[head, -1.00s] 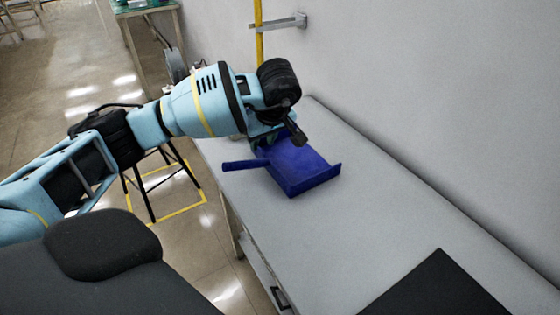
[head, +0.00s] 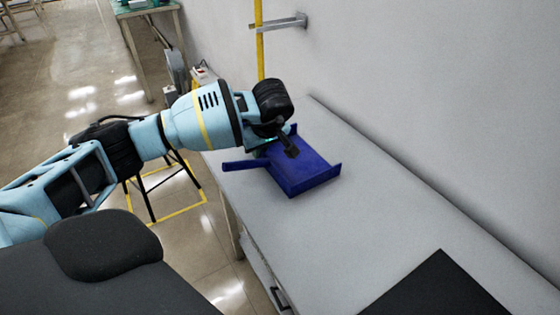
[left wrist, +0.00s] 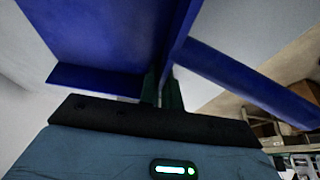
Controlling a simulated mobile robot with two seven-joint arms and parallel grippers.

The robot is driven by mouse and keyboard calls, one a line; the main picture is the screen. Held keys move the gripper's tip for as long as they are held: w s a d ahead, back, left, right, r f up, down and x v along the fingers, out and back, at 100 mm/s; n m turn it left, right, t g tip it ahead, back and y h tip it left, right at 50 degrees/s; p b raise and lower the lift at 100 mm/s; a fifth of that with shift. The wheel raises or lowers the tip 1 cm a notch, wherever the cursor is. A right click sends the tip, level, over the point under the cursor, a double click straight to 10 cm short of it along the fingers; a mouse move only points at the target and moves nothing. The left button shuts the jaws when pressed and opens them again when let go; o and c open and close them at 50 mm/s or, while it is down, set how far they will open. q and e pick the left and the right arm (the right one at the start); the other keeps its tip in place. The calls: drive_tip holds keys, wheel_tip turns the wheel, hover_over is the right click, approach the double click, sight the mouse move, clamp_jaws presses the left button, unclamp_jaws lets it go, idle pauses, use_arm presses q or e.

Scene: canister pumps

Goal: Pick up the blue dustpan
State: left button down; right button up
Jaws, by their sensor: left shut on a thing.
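The blue dustpan (head: 308,174) is at the far part of the grey worktop (head: 370,215), its handle (head: 243,165) pointing left over the edge. I cannot tell whether it touches the worktop. My left gripper (head: 270,147) is at the pan's back side, near the base of the handle; its fingers are mostly hidden in the head view. In the left wrist view the dark fingers (left wrist: 163,92) are shut on the dustpan between the pan (left wrist: 105,35) and the handle (left wrist: 250,82). My right gripper is not in view.
A wall (head: 430,90) runs along the worktop's right side, with a yellow pole (head: 258,40) and bracket. A black mat (head: 440,288) lies at the near end. The worktop between mat and dustpan is clear. A black-legged stool (head: 150,190) stands left.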

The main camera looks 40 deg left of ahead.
use_arm(q)
drive_tip(key=shift+r, duration=0.2)
drive_tip(key=shift+r, duration=0.25)
drive_tip(key=r, duration=0.2)
drive_tip(key=shift+s+r, duration=0.25)
drive_tip(key=shift+r, duration=0.15)
drive_tip(key=s+d+r, duration=0.1)
drive_tip(key=s+d, duration=0.2)
drive_tip(key=s, duration=1.2)
drive_tip(key=shift+r, duration=0.15)
drive_tip(key=shift+d, duration=0.1)
drive_tip(key=w+d+m+t+h, duration=0.1)
drive_tip(key=d+m, duration=0.3)
drive_tip(key=w+d+m+t+h, duration=0.1)
drive_tip(key=d+m, duration=0.3)
drive_tip(key=d, duration=0.1)
drive_tip(key=w+d+r+m+t+h, duration=0.1)
drive_tip(key=d+m, duration=0.3)
drive_tip(key=d, duration=0.1)
drive_tip(key=shift+w+m+h, duration=0.15)
drive_tip(key=shift+m+h, duration=0.15)
drive_tip(key=shift+d+m, duration=0.5)
drive_tip(key=shift+d, duration=0.05)
